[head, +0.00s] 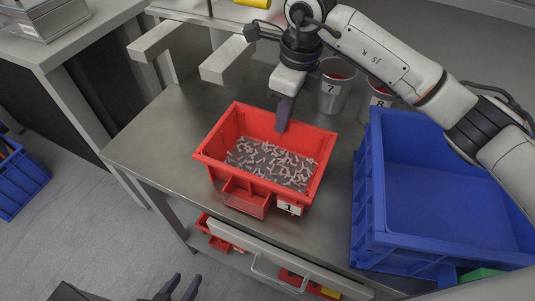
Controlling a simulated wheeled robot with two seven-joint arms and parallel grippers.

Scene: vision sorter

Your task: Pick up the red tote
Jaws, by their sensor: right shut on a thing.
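The red tote (213,146) sits on the metal table, with many small pale pinkish parts on its floor and a label reading 1 on its front. My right gripper (283,118) comes down from above at the tote's far wall. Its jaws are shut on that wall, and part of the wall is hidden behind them. My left gripper (180,288) is low at the bottom edge of the picture, away from the tote. Its two dark fingertips are apart with nothing between them.
A large blue crate (366,190) stands right of the tote. Behind are cups labelled 7 (331,98) and 8 (377,104). Two pale beams (228,60) jut out at the back left. The metal table (150,140) is bare left of the tote. A drawer (275,262) is below.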

